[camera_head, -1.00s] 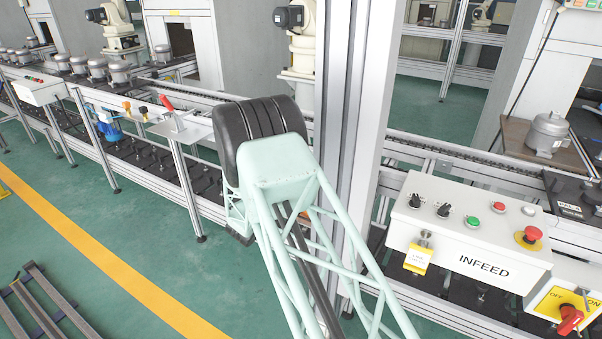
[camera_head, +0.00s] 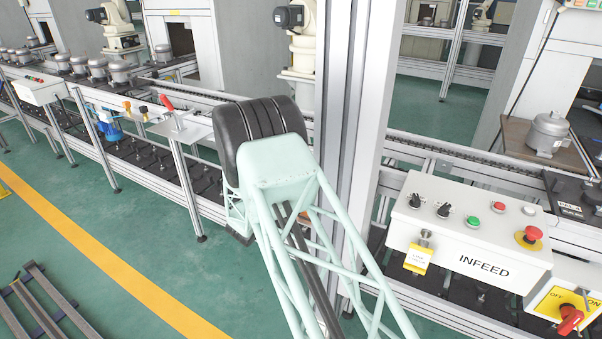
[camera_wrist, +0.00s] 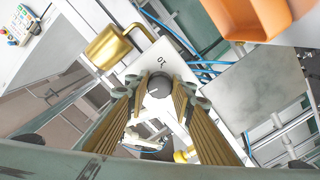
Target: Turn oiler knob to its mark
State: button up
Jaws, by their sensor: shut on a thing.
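In the wrist view a round dark oiler knob (camera_wrist: 159,86) with a pale pointer line sits on a light panel (camera_wrist: 150,58). Small dark lettering, which looks like part of an oil label, is printed on the panel beside the knob. My gripper (camera_wrist: 166,95) reaches the knob with one finger on each side, and it is shut on the knob. The fingers cover parts of the knob's sides, and I cannot make out a separate mark. In the head view my arm hides the gripper and the knob.
A brass cylinder (camera_wrist: 109,47) stands close to the left of the knob. Blue hoses (camera_wrist: 207,66), a grey plate (camera_wrist: 252,88) and an orange bin (camera_wrist: 247,16) lie to the right. In the head view an INFEED control box (camera_head: 470,235) stands at the right.

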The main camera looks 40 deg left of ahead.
jog(key=o, duration=0.8)
jog(key=shift+o, duration=0.2)
jog(key=shift+s, duration=0.1)
jog(key=s+d, duration=0.2)
jog(key=s, duration=0.9)
jog(key=shift+s, duration=0.3)
